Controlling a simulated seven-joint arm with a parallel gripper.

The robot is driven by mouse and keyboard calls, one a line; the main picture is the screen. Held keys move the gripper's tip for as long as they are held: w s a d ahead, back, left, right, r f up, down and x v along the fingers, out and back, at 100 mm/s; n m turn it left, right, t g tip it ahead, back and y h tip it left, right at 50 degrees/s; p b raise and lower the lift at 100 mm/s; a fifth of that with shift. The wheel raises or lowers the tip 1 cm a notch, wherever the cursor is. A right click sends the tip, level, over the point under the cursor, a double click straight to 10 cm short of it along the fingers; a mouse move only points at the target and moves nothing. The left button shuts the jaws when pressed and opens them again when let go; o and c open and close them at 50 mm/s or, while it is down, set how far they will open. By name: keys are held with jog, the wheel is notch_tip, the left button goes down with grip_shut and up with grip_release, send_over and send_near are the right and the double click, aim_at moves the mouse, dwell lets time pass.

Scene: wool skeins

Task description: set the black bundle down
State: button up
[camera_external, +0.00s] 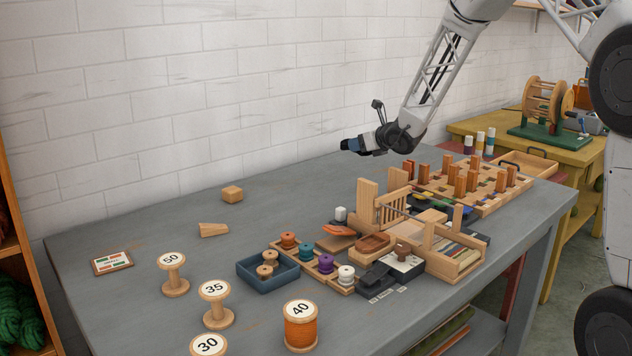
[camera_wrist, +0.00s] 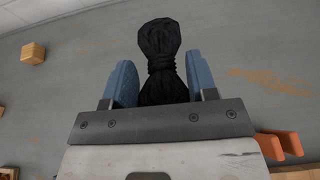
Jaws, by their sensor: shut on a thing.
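The black bundle (camera_wrist: 159,45) is a dark skein pinched in at its middle. In the wrist view it sits between the two blue fingers of my gripper (camera_wrist: 161,84), which is shut on it. In the external view my gripper (camera_external: 352,145) is raised above the back part of the grey table (camera_external: 130,240), left of the wooden racks. The bundle is too small and dark to tell apart from the gripper there. The table surface shows beneath the bundle in the wrist view.
A wooden block (camera_external: 232,194) and a wedge (camera_external: 213,230) lie at the back left. Numbered spools (camera_external: 217,305), a blue tray (camera_external: 268,272), a wooden loom-like frame (camera_external: 440,245) and a pegged rack (camera_external: 480,190) stand to the front and right. The table's back middle is clear.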

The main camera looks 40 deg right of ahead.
jog(key=shift+f, duration=3.05)
jog(key=shift+f, duration=1.9)
jog(key=shift+f, duration=0.15)
jog(key=o, duration=0.9)
jog(key=shift+r, duration=0.2)
jog(key=shift+s+r, duration=0.15)
jog(key=shift+s, duration=0.15)
jog(key=shift+v, duration=5.65)
